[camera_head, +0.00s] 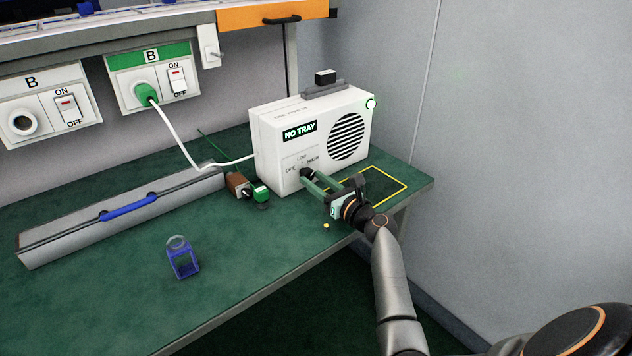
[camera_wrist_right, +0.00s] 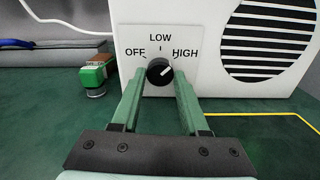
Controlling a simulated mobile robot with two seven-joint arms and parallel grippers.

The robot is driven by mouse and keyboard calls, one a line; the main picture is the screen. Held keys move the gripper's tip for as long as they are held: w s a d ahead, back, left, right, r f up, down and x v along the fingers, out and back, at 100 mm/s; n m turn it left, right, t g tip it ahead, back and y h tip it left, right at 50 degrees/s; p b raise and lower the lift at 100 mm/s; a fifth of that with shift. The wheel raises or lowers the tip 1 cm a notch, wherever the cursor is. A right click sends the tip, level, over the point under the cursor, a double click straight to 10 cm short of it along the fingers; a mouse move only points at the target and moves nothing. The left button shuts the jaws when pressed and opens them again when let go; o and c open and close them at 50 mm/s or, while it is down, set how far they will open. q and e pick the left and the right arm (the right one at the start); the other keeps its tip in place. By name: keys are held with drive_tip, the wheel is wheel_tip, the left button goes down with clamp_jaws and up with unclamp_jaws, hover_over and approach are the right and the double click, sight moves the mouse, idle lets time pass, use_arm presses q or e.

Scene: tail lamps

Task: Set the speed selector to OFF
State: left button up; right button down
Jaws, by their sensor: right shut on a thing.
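The speed selector (camera_wrist_right: 159,71) is a round black knob on the front of a white box-shaped machine (camera_head: 280,140). The right wrist view shows the labels OFF, LOW and HIGH around it. Its white mark points up and to the right, towards HIGH. My right gripper (camera_head: 309,178) reaches the machine's front, its two green fingers on either side of the knob, shut on it. In the head view the fingers partly hide the knob. My left gripper is in neither view.
A lit NO TRAY sign (camera_head: 300,131) is on the machine. A yellow outlined area (camera_head: 404,184) lies beside my right gripper. A green-and-brown item (camera_head: 260,192) lies left of the machine. A blue holder (camera_head: 182,262) stands on the green bench. A long grey case (camera_head: 60,232) lies along the wall.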

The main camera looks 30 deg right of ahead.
drive_tip(key=n+b, duration=0.1)
drive_tip(key=n, duration=0.3)
drive_tip(key=shift+f+n, duration=0.1)
drive_tip(key=shift+n, duration=0.3)
drive_tip(key=n+b, duration=0.1)
drive_tip(key=n, duration=0.2)
drive_tip(key=shift+n, duration=0.3)
drive_tip(key=n+b, duration=0.2)
drive_tip(key=n, duration=0.3)
drive_tip(key=shift+n, duration=0.3)
drive_tip(key=n+b, duration=0.2)
drive_tip(key=n, duration=0.4)
drive_tip(key=shift+n, duration=0.3)
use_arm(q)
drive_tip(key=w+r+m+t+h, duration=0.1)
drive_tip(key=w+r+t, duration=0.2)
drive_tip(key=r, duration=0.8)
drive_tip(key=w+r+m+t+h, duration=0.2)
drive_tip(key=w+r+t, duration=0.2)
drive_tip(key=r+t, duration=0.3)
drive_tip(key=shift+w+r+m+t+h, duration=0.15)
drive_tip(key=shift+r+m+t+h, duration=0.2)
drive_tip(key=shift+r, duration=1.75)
use_arm(e)
drive_tip(key=shift+n, duration=0.4)
drive_tip(key=shift+c, duration=2.1)
unclamp_jaws()
drive_tip(key=shift+s, duration=0.1)
